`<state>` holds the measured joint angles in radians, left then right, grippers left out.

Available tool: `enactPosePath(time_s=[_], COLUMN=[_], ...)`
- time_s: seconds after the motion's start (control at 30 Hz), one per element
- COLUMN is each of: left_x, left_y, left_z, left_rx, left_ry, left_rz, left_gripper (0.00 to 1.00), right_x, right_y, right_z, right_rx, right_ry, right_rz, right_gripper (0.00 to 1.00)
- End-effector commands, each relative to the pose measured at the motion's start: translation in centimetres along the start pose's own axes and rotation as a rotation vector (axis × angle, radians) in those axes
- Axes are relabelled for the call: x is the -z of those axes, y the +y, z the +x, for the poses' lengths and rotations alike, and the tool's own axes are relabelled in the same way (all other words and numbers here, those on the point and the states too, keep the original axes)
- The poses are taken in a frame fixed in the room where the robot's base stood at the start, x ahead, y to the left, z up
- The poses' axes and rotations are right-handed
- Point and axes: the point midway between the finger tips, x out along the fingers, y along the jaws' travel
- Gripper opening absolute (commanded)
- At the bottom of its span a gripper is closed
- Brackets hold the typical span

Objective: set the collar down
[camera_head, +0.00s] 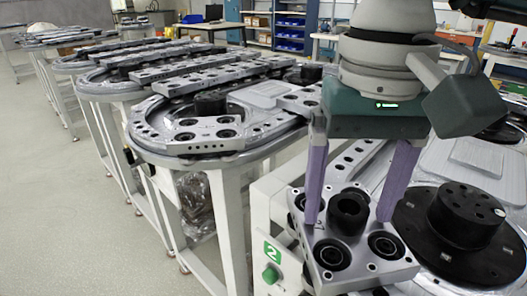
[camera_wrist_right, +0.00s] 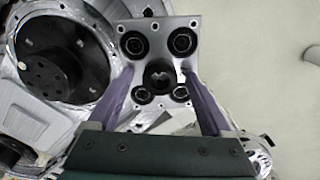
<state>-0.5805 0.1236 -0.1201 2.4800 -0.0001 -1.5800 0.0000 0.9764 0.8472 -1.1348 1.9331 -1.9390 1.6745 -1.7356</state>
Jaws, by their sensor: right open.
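The collar (camera_head: 348,213) is a short black cylinder with an open bore. It sits upright at the middle of a grey metal carriage plate (camera_head: 375,275) with several black round bores around it. My right gripper (camera_head: 349,219) is open, its two purple fingers pointing down on either side of the collar. In the head view there are gaps between the fingers and the collar. In the right wrist view the collar (camera_wrist_right: 160,76) lies between the fingers, and the plate (camera_wrist_right: 159,24) shows beneath. My left gripper is not in view.
A black round hub (camera_head: 467,215) stands close on the right of the plate. Another ring track (camera_head: 170,130) stands further left, with more behind. The floor at left is clear.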

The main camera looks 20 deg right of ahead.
Motion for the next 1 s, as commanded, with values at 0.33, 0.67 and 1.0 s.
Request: enactPosePath(time_s=[0.33,0.67,1.0], left_x=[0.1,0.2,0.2], left_y=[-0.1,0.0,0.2], left_z=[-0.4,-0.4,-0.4], left_rx=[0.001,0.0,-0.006], left_ry=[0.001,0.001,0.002], left_rz=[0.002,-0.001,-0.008], left_gripper=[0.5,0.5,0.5], right_x=[0.1,0.1,0.0], right_y=[-0.1,-0.1,0.0], right_z=[-3.7,-10.6,-12.4], right_rx=[0.004,0.003,0.0], right_ry=[0.006,0.004,0.0], right_rz=[-0.001,0.0,-0.001], right_gripper=[0.84,0.84,0.84])
